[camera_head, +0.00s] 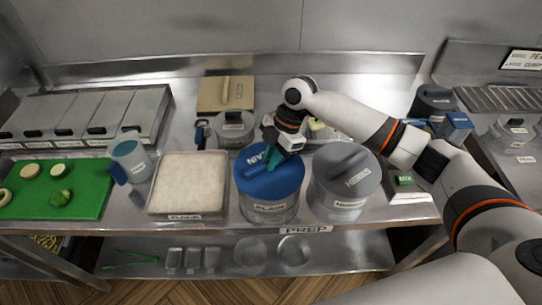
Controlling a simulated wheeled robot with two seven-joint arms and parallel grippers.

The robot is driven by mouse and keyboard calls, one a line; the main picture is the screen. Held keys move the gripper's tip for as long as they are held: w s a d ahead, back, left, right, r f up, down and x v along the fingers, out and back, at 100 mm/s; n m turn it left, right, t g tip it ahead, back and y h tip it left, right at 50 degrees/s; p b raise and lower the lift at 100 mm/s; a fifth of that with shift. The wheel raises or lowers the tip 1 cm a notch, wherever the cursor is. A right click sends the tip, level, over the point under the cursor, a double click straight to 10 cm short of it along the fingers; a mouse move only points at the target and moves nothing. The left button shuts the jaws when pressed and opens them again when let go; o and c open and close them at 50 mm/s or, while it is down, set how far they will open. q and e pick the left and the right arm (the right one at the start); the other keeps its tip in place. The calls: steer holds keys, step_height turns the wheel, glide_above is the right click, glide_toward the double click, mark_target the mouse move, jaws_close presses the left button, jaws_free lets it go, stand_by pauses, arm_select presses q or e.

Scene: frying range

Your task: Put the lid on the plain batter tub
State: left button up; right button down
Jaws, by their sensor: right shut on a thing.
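The plain batter tub (268,210) is a clear round tub with a label on its front, standing at the front middle of the steel counter. The round blue lid (266,181) is over its mouth and covers it in this view. I cannot tell whether the lid's rim is fully seated all around. My right gripper (272,158) points down at the lid's raised handle and is shut on it. The fingertips hide part of the handle. My left gripper is not in view.
A grey-lidded tub (344,176) stands close on the right. A flour tray (188,182) lies on the left, with a jug (131,159) and green board (57,188) beyond. A smaller grey-lidded pot (233,129) stands behind. The counter's front edge is near.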

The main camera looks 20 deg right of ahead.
steer(key=shift+f, duration=0.25)
stand_by(0.6)
steer(key=c, duration=1.3)
jaws_free()
